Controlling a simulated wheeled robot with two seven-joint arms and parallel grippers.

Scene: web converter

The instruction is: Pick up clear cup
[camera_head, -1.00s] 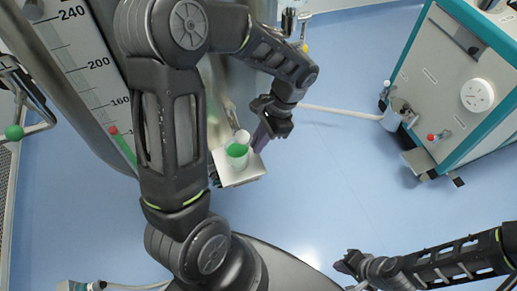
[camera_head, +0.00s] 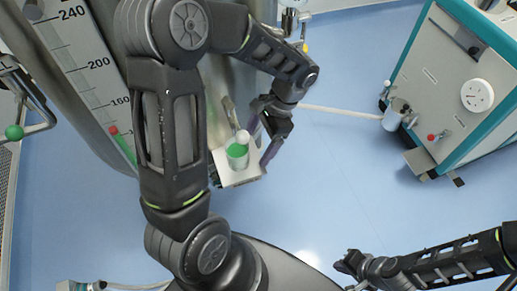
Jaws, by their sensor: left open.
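A clear cup (camera_head: 237,160) with green in it stands upright on a small pale shelf (camera_head: 226,180), near the middle of the head view. A small white round thing (camera_head: 243,137) shows at its far edge; I cannot tell whether it touches the cup. My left gripper (camera_head: 260,144) is open just right of and above the cup, its purple-tinted fingers spread and pointing down toward the shelf. I cannot tell whether a finger touches the cup. My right gripper (camera_head: 350,264) is low at the right, away from the cup; its fingertips are too small to read.
A tall tank with a level scale (camera_head: 88,75) stands behind the shelf at the left. A white and teal cabinet (camera_head: 455,85) with a dial is at the right, and a metal container (camera_head: 397,115) stands by it.

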